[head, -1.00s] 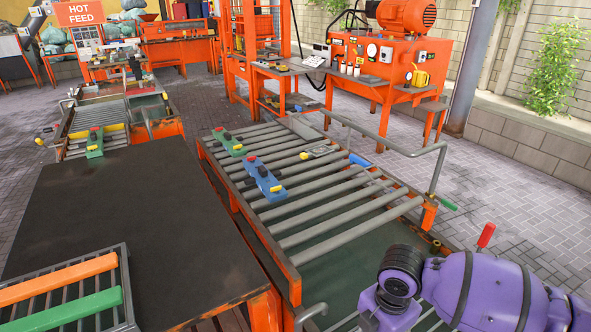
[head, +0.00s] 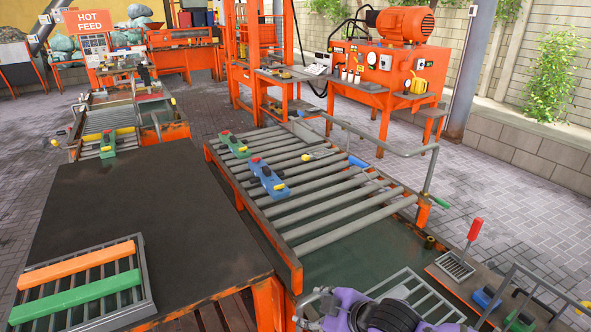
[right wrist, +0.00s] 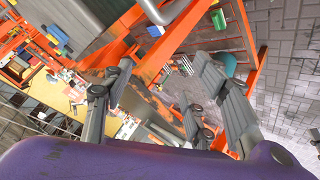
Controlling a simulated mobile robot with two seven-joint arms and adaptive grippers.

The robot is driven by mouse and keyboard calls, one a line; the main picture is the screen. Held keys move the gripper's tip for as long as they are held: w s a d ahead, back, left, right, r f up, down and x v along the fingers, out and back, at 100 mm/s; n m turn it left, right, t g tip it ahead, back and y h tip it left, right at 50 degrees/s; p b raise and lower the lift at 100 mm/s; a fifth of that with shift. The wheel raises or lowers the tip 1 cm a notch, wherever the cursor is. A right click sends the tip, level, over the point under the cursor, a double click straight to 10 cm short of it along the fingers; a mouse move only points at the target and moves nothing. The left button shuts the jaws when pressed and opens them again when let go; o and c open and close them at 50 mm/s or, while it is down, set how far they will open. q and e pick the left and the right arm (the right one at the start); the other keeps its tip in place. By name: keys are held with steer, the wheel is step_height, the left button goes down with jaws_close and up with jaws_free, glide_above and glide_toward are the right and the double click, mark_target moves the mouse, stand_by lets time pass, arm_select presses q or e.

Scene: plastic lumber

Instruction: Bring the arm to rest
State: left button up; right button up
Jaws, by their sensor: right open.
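My right arm (head: 385,316) is purple and shows only at the bottom edge of the head view. The right wrist view shows my right gripper (right wrist: 160,78) with its two grey fingers spread apart and nothing between them. Its fingers stand in front of orange frames and paving. My left gripper is not in view.
A dark table (head: 140,210) on the left carries a rack with an orange bar (head: 80,265) and a green bar (head: 75,298). The roller conveyor (head: 340,213) holds a blue fixture (head: 267,178) and a green one (head: 234,145). A red-handled tool (head: 474,230) stands at right.

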steer(key=s+d+f+m+h+p, duration=0.1)
steer(key=s+d+f+m, duration=0.3)
steer(key=s, duration=0.6)
steer(key=s+d+f+m+t+h+p, duration=0.1)
steer(key=s+d+f+m, duration=0.4)
steer(key=s, duration=0.6)
steer(key=s+d+f+m+h+p, duration=0.1)
steer(key=s+d+f+m+h, duration=0.2)
steer(key=s, duration=0.7)
step_height(320, 180, down, 3)
steer(key=d+m, duration=0.2)
steer(key=shift+s+d+m+h, duration=0.2)
steer(key=shift+d+m+h, duration=0.05)
steer(key=shift+m+h, duration=0.05)
steer(key=shift+s, duration=0.3)
steer(key=shift+c, duration=0.3)
